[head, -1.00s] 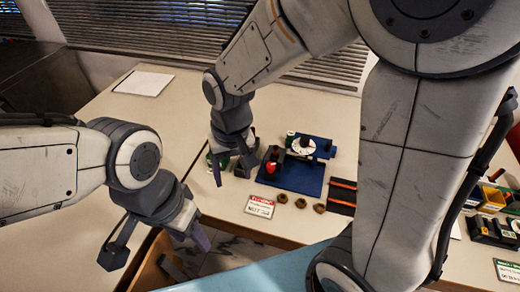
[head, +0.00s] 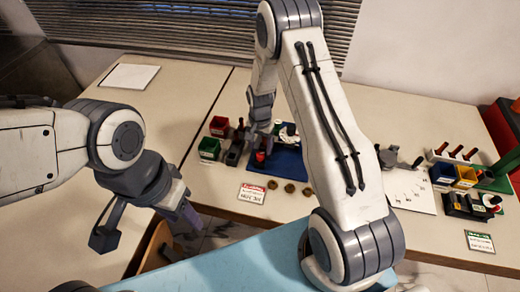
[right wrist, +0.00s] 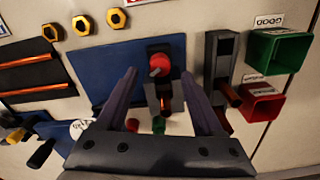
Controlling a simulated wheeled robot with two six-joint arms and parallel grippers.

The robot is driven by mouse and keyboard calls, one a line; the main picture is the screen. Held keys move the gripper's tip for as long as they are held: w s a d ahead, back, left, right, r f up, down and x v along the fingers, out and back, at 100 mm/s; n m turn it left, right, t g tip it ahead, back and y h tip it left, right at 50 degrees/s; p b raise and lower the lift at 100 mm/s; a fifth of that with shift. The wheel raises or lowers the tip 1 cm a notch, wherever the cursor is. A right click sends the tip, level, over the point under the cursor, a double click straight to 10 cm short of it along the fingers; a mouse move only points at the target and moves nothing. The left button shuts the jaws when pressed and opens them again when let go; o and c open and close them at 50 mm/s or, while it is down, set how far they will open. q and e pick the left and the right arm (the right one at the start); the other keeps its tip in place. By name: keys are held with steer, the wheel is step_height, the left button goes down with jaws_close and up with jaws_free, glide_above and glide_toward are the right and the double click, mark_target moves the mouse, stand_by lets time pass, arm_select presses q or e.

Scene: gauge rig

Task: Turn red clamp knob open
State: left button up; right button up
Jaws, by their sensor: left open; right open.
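The red clamp knob (right wrist: 159,63) sits on a dark clamp block on the blue base plate (right wrist: 92,74). In the head view the knob (head: 260,157) shows at the left part of the plate (head: 291,164), beside my right arm. My right gripper (right wrist: 159,74) is open and points down at the rig. In the right wrist view the knob appears between its two fingertips; I cannot tell the height gap, and no contact shows. My left gripper (head: 147,232) is open and empty, in front of the table's near edge, far from the rig.
A green bin (right wrist: 279,50) and a red bin (right wrist: 261,101) stand beside a dark slotted block (right wrist: 219,62) near the rig. Several brass nuts (head: 289,188) and a sign card (head: 252,193) lie in front. Trays and bins (head: 465,175) stand at the right.

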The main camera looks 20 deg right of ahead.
mark_target(260, 154)
steer(key=shift+f+p, duration=0.3)
steer(key=shift+f, duration=1.4)
jaws_close()
